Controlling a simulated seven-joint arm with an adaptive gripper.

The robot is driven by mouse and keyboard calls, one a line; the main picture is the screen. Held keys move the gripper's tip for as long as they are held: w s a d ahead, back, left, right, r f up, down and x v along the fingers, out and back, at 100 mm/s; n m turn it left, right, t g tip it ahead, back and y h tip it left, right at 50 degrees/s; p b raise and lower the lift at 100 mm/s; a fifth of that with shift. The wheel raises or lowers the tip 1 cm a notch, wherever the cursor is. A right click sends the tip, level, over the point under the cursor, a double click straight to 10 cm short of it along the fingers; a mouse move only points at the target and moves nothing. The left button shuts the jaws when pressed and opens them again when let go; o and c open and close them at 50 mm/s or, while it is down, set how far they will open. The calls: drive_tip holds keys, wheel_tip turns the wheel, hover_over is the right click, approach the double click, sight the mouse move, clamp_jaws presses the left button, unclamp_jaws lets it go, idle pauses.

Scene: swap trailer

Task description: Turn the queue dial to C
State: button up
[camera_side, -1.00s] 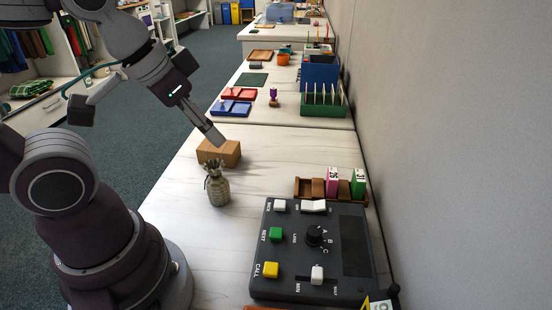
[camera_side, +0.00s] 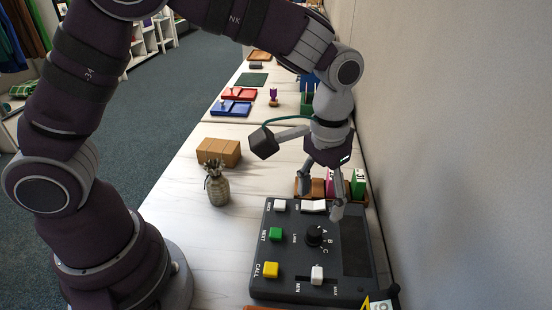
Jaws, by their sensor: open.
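The queue dial (camera_side: 314,235) is a round black knob on the dark grey control panel (camera_side: 284,292), with the letters A, B and C beside it on its right. Its pointer is too small to read. My gripper (camera_side: 321,203) is open and points down over the panel's far edge, beyond the dial and apart from it. One finger hangs near the white rocker switch, the other over the panel's upper right part. Nothing is between the fingers.
The panel also carries a green button (camera_side: 276,234), a yellow button (camera_side: 270,269) and a white slider (camera_side: 317,275). A wooden rack with coloured number cards (camera_side: 357,183) stands just behind. A vase (camera_side: 217,187) and a cardboard box (camera_side: 218,151) stand left. The wall is close at right.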

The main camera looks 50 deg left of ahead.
sight(315, 231)
wheel_tip(315, 231, down, 8)
drive_tip(key=shift+r, duration=0.25)
clamp_jaws()
